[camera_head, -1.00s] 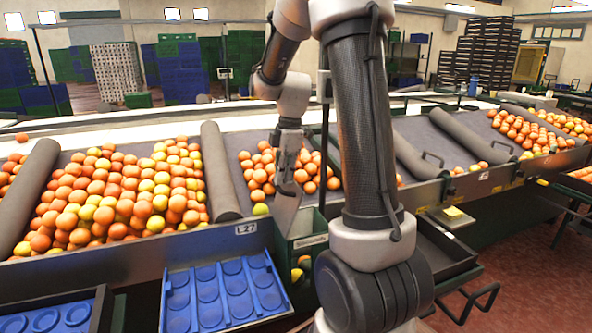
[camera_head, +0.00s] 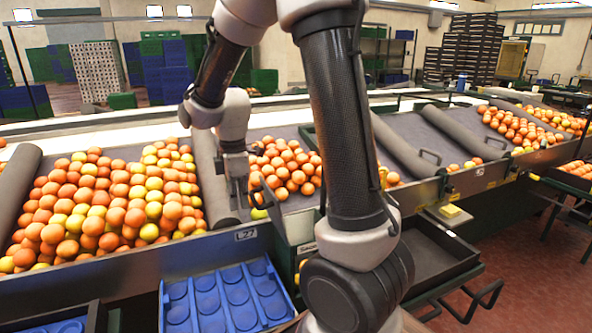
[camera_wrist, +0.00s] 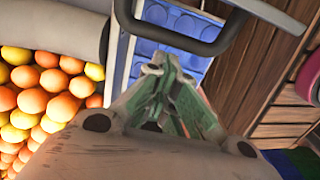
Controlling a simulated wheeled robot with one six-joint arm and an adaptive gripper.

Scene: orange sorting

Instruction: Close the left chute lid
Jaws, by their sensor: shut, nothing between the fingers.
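The left chute lid (camera_head: 298,228) shows in the head view as a pale grey panel at the front of the chute, just right of the L27 label and partly hidden by my arm. Its dark bar handle (camera_head: 265,190) stands out beside my gripper. In the wrist view the handle (camera_wrist: 190,47) crosses the top of the picture, beyond the fingers. My gripper (camera_head: 238,198) points down just left of the handle, shut and empty. Its fingers also show in the wrist view (camera_wrist: 163,85). I cannot tell whether they touch the handle.
Oranges (camera_head: 105,200) fill the bay on the left. More oranges (camera_head: 287,165) lie behind the handle. A grey divider (camera_head: 207,175) stands beside my gripper. A blue tray (camera_head: 225,298) lies below the front edge. A dark tray (camera_head: 430,255) sticks out on the right.

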